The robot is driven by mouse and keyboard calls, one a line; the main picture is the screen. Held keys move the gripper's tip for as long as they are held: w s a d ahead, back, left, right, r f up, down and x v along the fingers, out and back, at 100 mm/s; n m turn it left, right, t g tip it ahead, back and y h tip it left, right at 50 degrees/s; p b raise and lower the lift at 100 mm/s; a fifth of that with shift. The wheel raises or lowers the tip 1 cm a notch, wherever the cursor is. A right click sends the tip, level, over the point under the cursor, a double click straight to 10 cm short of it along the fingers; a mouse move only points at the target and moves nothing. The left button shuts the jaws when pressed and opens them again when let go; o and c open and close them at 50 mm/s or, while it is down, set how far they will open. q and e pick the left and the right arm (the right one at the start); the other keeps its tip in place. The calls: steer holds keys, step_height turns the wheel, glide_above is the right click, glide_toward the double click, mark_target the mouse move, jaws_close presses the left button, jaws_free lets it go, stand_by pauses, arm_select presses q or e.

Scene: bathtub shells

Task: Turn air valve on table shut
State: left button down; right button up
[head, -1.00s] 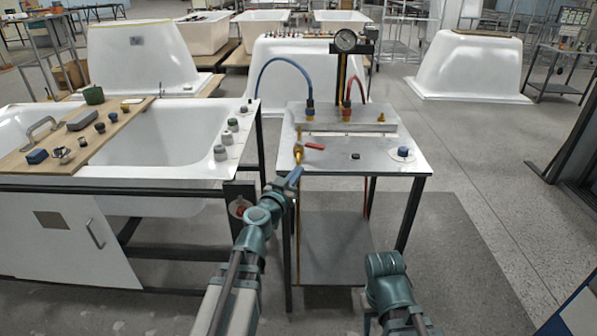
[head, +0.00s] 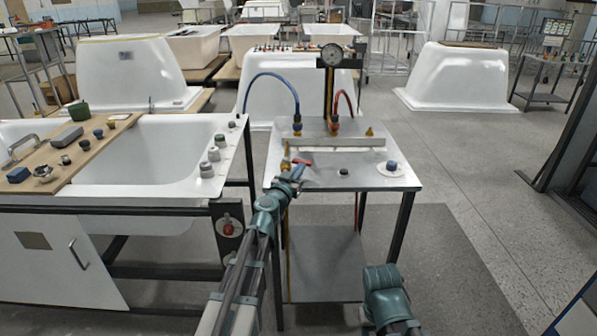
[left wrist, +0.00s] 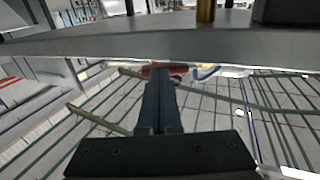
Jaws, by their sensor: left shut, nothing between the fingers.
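The air valve, a brass fitting (head: 286,160) with a red lever (head: 303,161), is at the front left part of the metal table (head: 335,178). The lever points right from the brass body.
A pressure gauge (head: 332,55) stands on a post at the table's back, with a blue hose (head: 272,77) and a red hose (head: 347,97).

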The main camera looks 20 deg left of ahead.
arm_select(q)
steer(key=w, duration=0.1)
steer(key=w+d, duration=0.1)
steer(key=w, duration=0.1)
steer(key=shift+d, duration=0.25)
steer(key=shift+s, duration=0.15)
